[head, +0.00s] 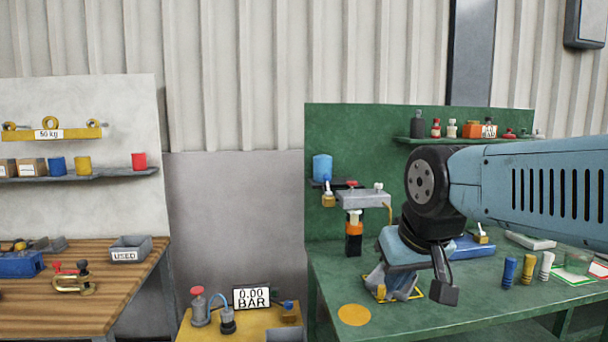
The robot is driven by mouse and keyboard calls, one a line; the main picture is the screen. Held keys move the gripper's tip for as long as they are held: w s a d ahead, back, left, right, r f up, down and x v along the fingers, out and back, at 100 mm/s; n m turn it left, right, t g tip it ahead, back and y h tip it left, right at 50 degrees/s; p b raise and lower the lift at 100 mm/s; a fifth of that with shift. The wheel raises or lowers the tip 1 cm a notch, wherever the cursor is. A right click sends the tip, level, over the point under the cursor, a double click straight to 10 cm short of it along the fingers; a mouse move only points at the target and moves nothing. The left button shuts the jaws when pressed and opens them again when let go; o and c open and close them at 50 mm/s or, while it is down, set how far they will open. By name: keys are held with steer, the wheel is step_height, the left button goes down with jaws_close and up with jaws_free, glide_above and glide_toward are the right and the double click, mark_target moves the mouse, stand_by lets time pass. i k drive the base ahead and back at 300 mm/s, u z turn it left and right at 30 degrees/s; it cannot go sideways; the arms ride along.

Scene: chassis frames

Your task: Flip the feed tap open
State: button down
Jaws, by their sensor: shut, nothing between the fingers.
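A blue cylindrical tank (322,167) stands on a small dark bracket at the left of the green backboard. A small red part (351,183), which looks like a tap lever, sits just right of its base; its exact position is too small to tell. A small brass-coloured fitting (328,200) hangs below the tank. My gripper (392,293) is low over the green bench, right of and below the tank, apart from the red part. Its fingers are shut and hold nothing. Parts of them blend with grey shapes behind.
A grey block on a black and orange post (353,230) stands between the tank and my arm. The green bench (345,285) carries blue, yellow and white pegs (527,268) at right.

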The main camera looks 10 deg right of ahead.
mark_target(326, 177)
steer(key=u, duration=0.05)
steer(key=i, duration=0.9)
steer(key=z, duration=0.1)
